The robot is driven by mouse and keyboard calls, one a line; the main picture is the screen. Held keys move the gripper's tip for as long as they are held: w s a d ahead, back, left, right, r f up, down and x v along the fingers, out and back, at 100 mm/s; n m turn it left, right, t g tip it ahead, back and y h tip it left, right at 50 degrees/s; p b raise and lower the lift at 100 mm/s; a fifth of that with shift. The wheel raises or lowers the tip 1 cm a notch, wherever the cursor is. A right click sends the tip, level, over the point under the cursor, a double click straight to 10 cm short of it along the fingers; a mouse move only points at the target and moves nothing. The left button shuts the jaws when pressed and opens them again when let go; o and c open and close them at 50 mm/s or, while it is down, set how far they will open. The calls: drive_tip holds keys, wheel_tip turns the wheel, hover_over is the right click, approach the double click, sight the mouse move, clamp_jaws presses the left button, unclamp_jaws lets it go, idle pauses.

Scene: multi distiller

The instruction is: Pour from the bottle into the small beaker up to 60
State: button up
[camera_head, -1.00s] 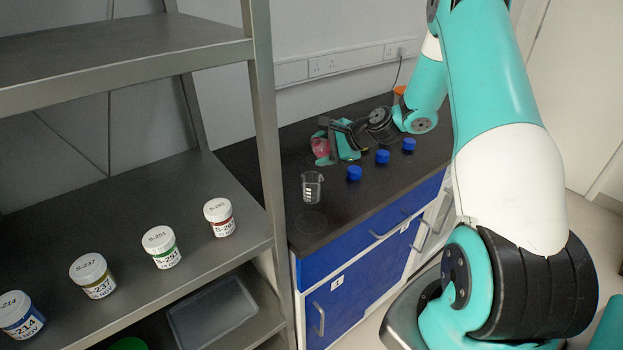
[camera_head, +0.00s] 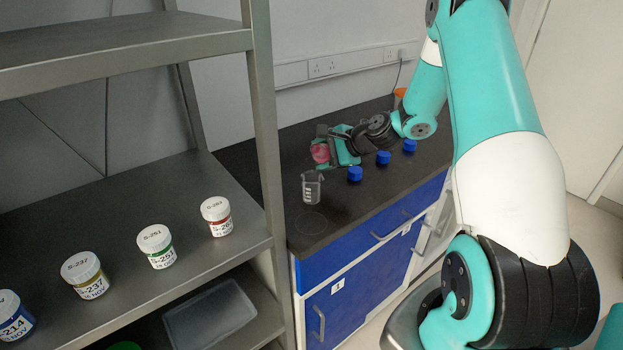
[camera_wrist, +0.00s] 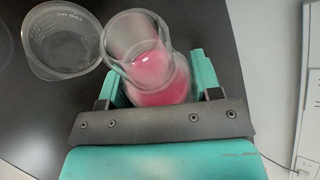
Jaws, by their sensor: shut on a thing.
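The bottle (camera_wrist: 160,82) is clear glass with pink liquid in it. In the wrist view my gripper (camera_wrist: 155,90) has its teal fingers shut on the bottle's sides. The bottle's open mouth points toward the upper left, beside the small beaker (camera_wrist: 62,42). The beaker is clear, with graduation marks, and I see no pink in it. In the head view the bottle (camera_head: 320,153) is tilted in my gripper (camera_head: 322,150), above and behind the beaker (camera_head: 312,187), which stands upright on the dark bench. No stream of liquid shows.
Several blue caps (camera_head: 355,174) stand on the bench (camera_head: 345,212) to the right of the beaker. A metal shelf (camera_head: 180,205) with labelled jars (camera_head: 156,246) stands at the left, its post close to the bench. The bench front is mostly clear.

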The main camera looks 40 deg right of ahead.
drive_tip(key=shift+d+f+b, duration=0.1)
drive_tip(key=shift+f+b, duration=1.1)
drive_tip(key=shift+b, duration=0.3)
drive_tip(key=shift+w+d+r+n+t+h+b, duration=0.15)
drive_tip(key=shift+r+n+t+h+b, duration=0.3)
drive_tip(key=shift+b, duration=0.55)
drive_tip(key=shift+w+d+r+n+t+h+b, duration=0.15)
drive_tip(key=shift+r+n+t+h+b, duration=0.1)
drive_tip(key=shift+r+n+h+b, duration=0.55)
idle(2.7)
drive_tip(key=shift+s+a+r+t+b, duration=0.2)
drive_tip(key=shift+t+b, duration=0.1)
drive_tip(key=shift+b, duration=0.5)
idle(1.2)
